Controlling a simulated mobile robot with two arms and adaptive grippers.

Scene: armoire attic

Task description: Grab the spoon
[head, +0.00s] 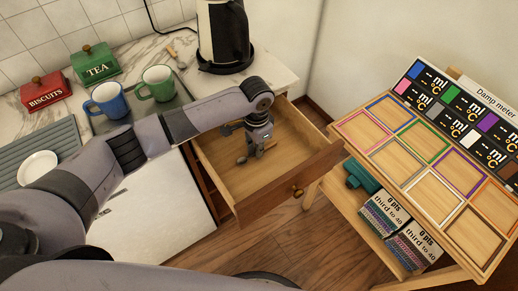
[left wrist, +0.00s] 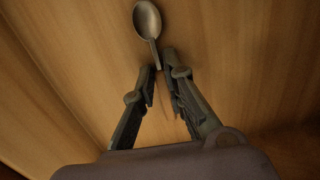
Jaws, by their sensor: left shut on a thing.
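A metal spoon (left wrist: 147,22) lies over the wooden bottom of an open drawer (head: 222,178). In the left wrist view its bowl points away from my gripper, and its handle runs between the fingertips. My left gripper (left wrist: 160,75) is shut on the spoon's handle, low inside the drawer. In the head view the left gripper (head: 257,151) reaches down into the drawer from above, and the spoon is small and partly hidden beside it. I cannot tell whether the spoon still touches the drawer bottom. My right gripper is not in view.
The drawer front (head: 290,192) stands pulled out from the counter. On the counter are a blue mug (head: 107,101), a green mug (head: 158,83), a black and white kettle (head: 222,35) and two tins. A wooden stand (head: 370,190) with coloured frames is close on the right.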

